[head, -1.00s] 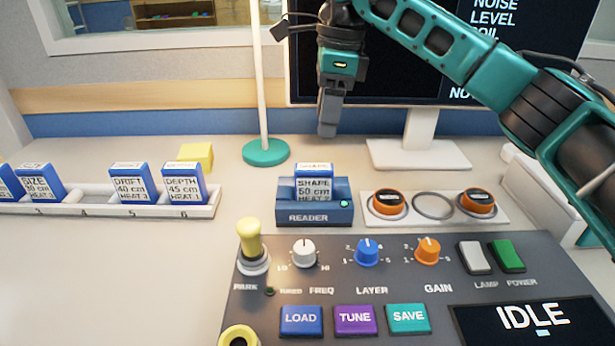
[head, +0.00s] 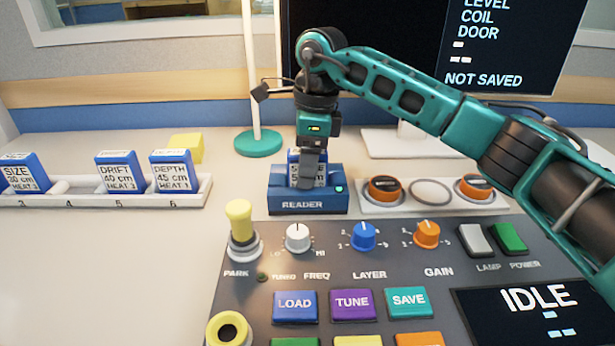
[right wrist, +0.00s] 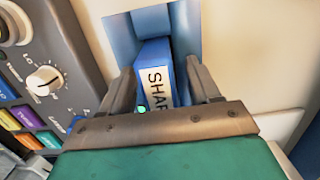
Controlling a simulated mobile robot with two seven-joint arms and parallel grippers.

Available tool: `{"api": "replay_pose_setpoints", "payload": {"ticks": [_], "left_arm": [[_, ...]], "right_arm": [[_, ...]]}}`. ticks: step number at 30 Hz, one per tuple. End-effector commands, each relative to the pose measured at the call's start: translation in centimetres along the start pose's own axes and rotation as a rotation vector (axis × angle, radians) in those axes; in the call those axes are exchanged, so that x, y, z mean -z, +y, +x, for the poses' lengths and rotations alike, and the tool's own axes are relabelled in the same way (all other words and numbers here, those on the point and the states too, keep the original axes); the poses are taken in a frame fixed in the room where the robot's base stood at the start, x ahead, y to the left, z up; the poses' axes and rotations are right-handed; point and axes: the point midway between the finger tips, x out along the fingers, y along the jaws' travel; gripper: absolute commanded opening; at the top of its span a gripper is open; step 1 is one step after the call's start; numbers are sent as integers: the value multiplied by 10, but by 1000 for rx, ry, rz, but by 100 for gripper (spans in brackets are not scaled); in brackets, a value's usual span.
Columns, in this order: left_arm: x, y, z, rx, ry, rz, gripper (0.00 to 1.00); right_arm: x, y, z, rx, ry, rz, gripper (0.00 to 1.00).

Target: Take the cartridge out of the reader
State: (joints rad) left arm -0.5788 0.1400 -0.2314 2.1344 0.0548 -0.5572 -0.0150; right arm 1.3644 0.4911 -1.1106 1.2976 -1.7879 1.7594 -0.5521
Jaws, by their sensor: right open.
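The blue cartridge (head: 294,169) with a white label stands upright in the slot of the blue reader (head: 308,206), behind the control panel. My right gripper (head: 308,180) is over the reader, pointing down, and its fingers partly cover the cartridge's label. In the right wrist view the open fingers (right wrist: 162,88) are on either side of the cartridge (right wrist: 154,68), whose label reads "SHA" before it is cut off. I cannot tell whether the fingers touch it. The reader's green light (head: 339,189) is lit. My left gripper is not in view.
A white rack (head: 90,199) with several labelled cartridges lies to the left. Orange round pieces (head: 385,189) sit in a tray to the right of the reader. The control panel (head: 335,250) with a tall yellow-topped lever (head: 239,222) is in front. A green-based pole (head: 258,143) stands behind.

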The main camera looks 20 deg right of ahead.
Motion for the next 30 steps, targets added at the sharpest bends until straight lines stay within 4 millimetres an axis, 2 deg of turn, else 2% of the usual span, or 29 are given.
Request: {"api": "replay_pose_setpoints", "payload": {"ticks": [5,23,30], "left_arm": [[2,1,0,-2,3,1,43],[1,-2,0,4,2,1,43],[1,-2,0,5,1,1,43]], "right_arm": [[0,0,-1,1,-1,-1,62],[0,0,-1,1,0,-1,4],[0,0,-3,1,-1,-1,4]]}}
